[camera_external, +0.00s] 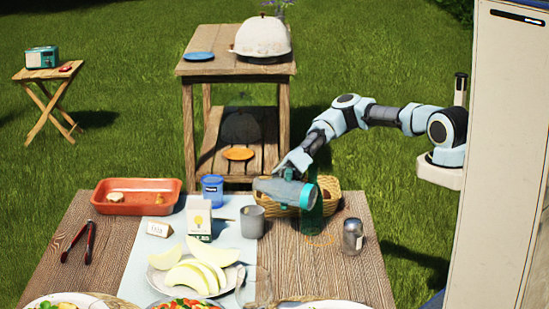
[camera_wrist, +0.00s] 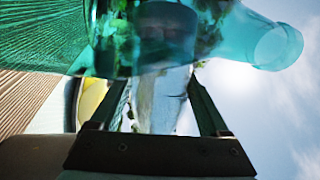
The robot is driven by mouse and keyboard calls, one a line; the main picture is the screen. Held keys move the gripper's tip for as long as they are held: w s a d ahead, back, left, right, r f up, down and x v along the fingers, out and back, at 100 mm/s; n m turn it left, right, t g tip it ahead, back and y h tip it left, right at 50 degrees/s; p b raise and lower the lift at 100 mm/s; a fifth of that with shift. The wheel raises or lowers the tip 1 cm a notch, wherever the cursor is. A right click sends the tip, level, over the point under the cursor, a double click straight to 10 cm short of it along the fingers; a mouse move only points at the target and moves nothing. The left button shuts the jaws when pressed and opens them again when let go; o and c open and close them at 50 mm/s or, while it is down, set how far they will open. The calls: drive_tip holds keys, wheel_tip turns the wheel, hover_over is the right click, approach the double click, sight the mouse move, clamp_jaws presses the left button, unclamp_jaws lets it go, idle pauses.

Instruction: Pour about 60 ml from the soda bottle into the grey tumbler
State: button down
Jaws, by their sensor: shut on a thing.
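The soda bottle is see-through teal-green; it shows at my gripper (camera_external: 305,192) in the external view (camera_external: 309,200), right of the tumbler. My gripper is shut on the bottle, and its dark fingers (camera_wrist: 160,88) flank the bottle in the wrist view. There the teal bottle (camera_wrist: 115,40) fills the top, with its neck toward the sky side. It looks roughly upright, but its exact tilt is hard to tell. The grey tumbler (camera_external: 252,222) stands upright on the pale runner, apart from the bottle. Its inside and the liquid level are not clear.
A wicker basket (camera_external: 331,187) stands behind the bottle. A metal shaker (camera_external: 352,237) stands to its right. A carton (camera_external: 199,218), a blue tin (camera_external: 212,188) and a melon plate (camera_external: 158,286) are left of or in front of the tumbler.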

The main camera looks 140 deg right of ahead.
drive_tip(key=shift+d+r+m+t+p, duration=0.1)
drive_tip(key=shift+r+m+t+p, duration=0.2)
drive_tip(key=shift+r+m+p, duration=0.6)
drive_tip(key=shift+a+r, duration=0.3)
drive_tip(key=shift+a, duration=0.6)
drive_tip(key=shift+r+m+t+p, duration=0.35)
drive_tip(key=shift+m+t+p, duration=0.05)
drive_tip(key=shift+m+p, duration=0.2)
idle(0.9)
